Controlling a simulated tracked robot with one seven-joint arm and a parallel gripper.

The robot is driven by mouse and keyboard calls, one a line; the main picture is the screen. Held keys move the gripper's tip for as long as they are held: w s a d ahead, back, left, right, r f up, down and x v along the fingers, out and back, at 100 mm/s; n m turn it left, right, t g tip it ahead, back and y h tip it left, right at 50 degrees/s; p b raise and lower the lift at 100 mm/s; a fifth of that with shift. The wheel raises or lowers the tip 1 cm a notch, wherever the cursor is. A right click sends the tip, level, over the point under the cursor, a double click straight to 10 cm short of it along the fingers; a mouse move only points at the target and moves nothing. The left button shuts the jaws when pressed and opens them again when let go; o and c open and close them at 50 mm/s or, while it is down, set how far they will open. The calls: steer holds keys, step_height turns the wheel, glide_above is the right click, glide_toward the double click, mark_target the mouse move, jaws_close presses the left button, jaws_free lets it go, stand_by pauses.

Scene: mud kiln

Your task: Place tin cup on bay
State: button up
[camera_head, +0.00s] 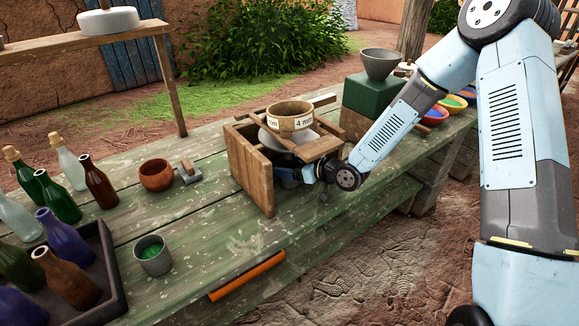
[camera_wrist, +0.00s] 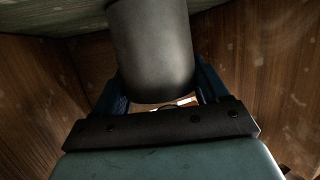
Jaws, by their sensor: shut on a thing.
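The tin cup shows in the wrist view as a plain dark grey cylinder (camera_wrist: 150,50). My gripper (camera_wrist: 160,88) is shut on it, with a blue finger on each side. In the head view my gripper (camera_head: 290,176) reaches into the open front of a wooden stand (camera_head: 250,172), the likely bay, under its top slats. The held cup is hidden there in the head view. Brown wooden walls stand on both sides of the cup in the wrist view. Whether the cup's base touches a surface cannot be told.
A sieve marked "4 mm" (camera_head: 291,116) sits on the stand. Another grey cup with green contents (camera_head: 152,256) stands near the table's front, left of an orange bar (camera_head: 246,276). A clay bowl (camera_head: 156,175) and a bottle tray (camera_head: 112,262) are left. A green block (camera_head: 374,98) is right.

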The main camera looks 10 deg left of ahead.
steer(key=shift+s+a, duration=0.1)
steer(key=o, duration=1)
steer(key=shift+o, duration=0.2)
steer(key=v, duration=1.2)
